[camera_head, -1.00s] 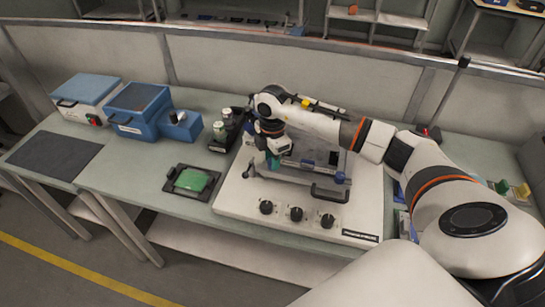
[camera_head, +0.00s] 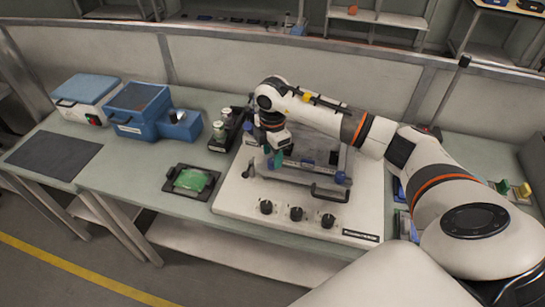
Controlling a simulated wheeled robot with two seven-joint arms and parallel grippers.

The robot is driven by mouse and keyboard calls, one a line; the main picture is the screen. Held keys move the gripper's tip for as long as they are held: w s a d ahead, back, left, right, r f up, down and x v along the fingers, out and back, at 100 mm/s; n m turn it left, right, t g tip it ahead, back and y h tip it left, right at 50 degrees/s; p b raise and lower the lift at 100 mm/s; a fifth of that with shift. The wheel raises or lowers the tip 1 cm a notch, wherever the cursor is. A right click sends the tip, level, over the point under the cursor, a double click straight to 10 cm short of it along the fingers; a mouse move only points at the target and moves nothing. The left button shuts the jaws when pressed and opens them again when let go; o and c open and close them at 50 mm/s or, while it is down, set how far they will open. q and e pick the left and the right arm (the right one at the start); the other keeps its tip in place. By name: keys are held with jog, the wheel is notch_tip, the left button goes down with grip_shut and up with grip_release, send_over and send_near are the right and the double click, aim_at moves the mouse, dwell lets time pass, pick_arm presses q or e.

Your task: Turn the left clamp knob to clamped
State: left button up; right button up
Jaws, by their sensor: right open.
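A grey clamping fixture with a black handle (camera_head: 330,194) stands on the white base plate (camera_head: 232,196). On its right side is a blue-topped clamp part (camera_head: 341,178). My right gripper (camera_head: 275,160) points down over the left part of the fixture, with teal at its fingertips. It is open, and I see nothing held in it. The left clamp knob is not clear, as my gripper and wrist cover that area; I cannot tell its setting or whether the fingers touch it. My left gripper is not in view.
Three black dials (camera_head: 296,214) line the front of the base plate. A black tray with a green piece (camera_head: 193,180) lies to the left. A low partition runs behind.

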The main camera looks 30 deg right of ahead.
aim_at(272, 160)
notch_tip(272, 160, up, 10)
jog(key=b, duration=0.2)
jog(key=shift+r, duration=0.2)
dwell(0.3)
